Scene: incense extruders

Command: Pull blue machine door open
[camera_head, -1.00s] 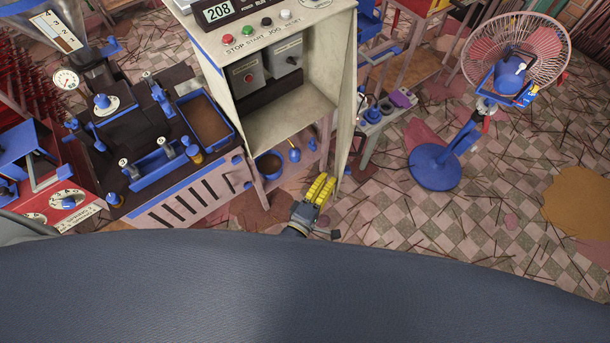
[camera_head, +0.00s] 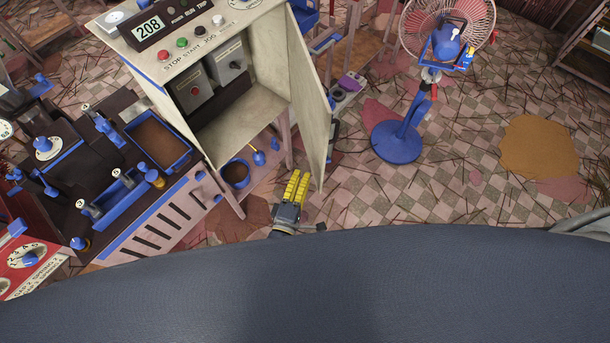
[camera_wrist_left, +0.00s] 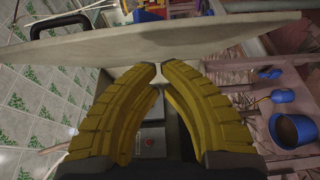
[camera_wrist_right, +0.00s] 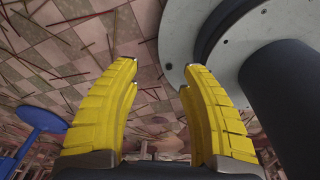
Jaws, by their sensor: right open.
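The cabinet machine (camera_head: 192,60) has its front open in the head view. Its door (camera_head: 312,110) stands swung out to the right, pale inner face showing. In the left wrist view the door (camera_wrist_left: 190,38) crosses the top almost edge-on, with a black handle (camera_wrist_left: 62,22) at upper left. My left gripper (camera_head: 296,186) is below the cabinet opening, left of the door's lower corner. In the left wrist view its fingertips (camera_wrist_left: 159,68) nearly meet, with nothing seen between them. My right gripper (camera_wrist_right: 161,72) is open and empty over the floor, outside the head view.
A blue-based fan (camera_head: 408,125) stands right of the door. A dark machine bench (camera_head: 110,175) with blue trays is at the left. Grey round parts (camera_wrist_right: 205,40) fill the right wrist view's upper right. Tiled floor with scattered sticks (camera_head: 440,195) is open at right.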

